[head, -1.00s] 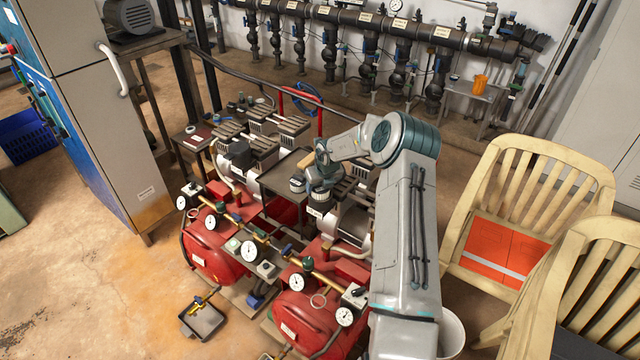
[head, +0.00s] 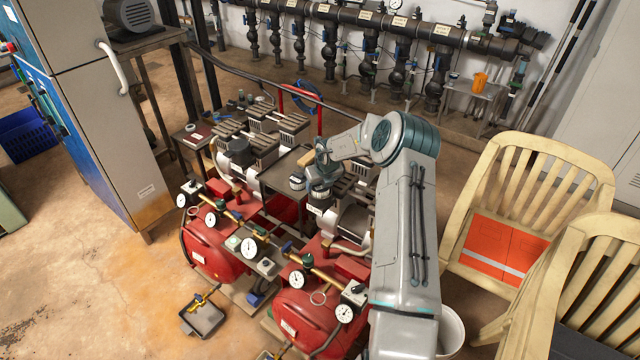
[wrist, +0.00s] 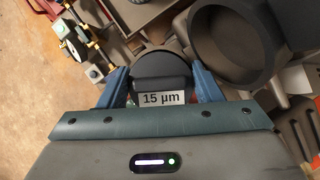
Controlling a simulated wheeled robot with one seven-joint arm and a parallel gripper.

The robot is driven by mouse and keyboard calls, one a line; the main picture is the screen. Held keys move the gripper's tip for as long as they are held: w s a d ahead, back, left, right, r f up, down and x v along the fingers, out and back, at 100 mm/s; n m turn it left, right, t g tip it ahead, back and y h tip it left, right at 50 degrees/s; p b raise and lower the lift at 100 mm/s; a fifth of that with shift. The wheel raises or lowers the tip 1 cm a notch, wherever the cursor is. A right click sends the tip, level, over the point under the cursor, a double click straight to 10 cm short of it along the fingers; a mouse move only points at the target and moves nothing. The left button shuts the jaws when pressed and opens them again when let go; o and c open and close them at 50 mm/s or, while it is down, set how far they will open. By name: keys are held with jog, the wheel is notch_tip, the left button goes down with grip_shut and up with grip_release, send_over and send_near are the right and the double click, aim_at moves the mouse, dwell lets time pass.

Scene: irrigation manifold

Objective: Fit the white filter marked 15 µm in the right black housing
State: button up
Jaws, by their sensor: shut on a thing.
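In the wrist view my gripper (wrist: 160,82) is shut on the filter (wrist: 158,65), its two blue fingers on either side. The filter shows a dark rounded end and a white label reading 15 µm; its white body is hidden from this camera. A large round black housing (wrist: 205,60) with an open mouth lies just beyond, up and to the right of the filter and apart from it. My arm hides part of the right machine.
Two red compressor tanks (head: 218,245) with gauges and brass pipes stand in front of my gripper. A grey cabinet (head: 125,120) is at left, plastic chairs (head: 535,185) at right. A pipe manifold (head: 360,20) runs along the back wall.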

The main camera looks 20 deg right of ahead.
jog(key=shift+s+f, duration=0.25)
jog(key=shift+f, duration=0.2)
jog(key=shift+s+f, duration=0.2)
jog(key=shift+f, duration=0.35)
jog(key=o, duration=0.9)
jog(key=shift+c, duration=0.9)
jog(key=shift+w+r+p, duration=0.25)
jog(key=shift+r+p, duration=0.65)
jog(key=shift+o, duration=0.2)
jog(key=shift+w+r+p, duration=0.2)
jog(key=shift+r+p, duration=2.2)
jog(key=shift+r, duration=0.45)
